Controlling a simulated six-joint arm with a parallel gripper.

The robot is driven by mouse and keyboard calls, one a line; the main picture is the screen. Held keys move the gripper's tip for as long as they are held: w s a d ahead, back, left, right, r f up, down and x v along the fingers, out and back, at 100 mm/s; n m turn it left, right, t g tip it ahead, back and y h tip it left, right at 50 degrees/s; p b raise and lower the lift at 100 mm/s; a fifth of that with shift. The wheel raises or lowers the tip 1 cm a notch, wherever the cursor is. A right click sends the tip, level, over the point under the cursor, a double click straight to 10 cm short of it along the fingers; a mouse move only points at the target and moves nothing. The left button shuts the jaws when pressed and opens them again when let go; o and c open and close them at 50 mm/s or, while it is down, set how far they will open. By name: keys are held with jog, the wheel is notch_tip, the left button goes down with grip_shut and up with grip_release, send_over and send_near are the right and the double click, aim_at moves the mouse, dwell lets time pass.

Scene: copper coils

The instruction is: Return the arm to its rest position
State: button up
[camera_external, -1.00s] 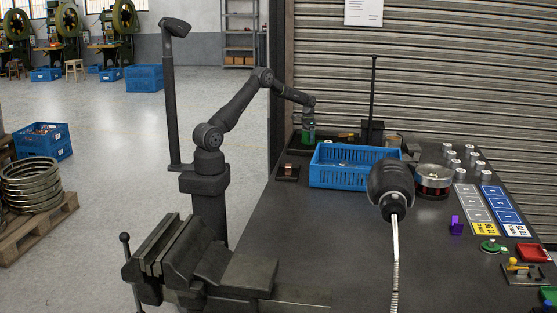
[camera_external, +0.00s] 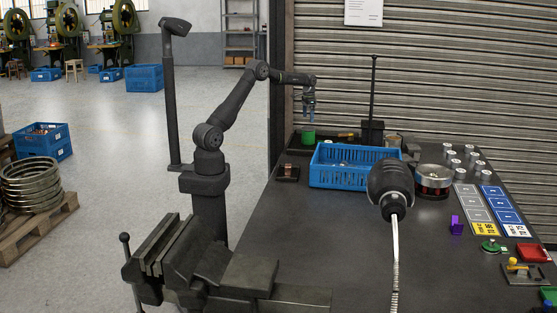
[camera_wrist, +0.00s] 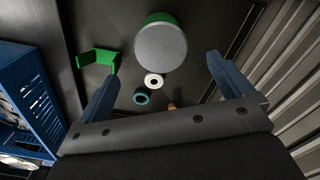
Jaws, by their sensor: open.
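My gripper (camera_external: 309,116) is raised above the far left end of the dark workbench (camera_external: 277,230). Its two blue fingers are apart with nothing between them in the wrist view (camera_wrist: 160,85). Below it a green cylinder (camera_external: 308,136) stands on the bench. In the wrist view this cylinder (camera_wrist: 161,46) shows a grey round top and a green side, ahead of the fingers and apart from them. A white ring (camera_wrist: 153,80) and a teal ring (camera_wrist: 141,97) lie near it, with a green bracket (camera_wrist: 97,60) to the left.
A blue crate (camera_external: 342,177) stands right of my gripper. A dark upright post (camera_external: 374,95) rises behind it. A dark rounded tool (camera_external: 391,183) hangs over the bench. Several silver cylinders (camera_external: 453,164) stand at the right. A vise (camera_external: 205,262) is at the front left. A shutter (camera_external: 450,80) closes the back.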

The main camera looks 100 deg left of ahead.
aim_at(308, 128)
jog(key=shift+f, duration=0.15)
notch_tip(308, 128, down, 12)
jog(key=shift+r, duration=1.9)
jog(key=shift+o, duration=0.3)
jog(key=shift+r, duration=0.15)
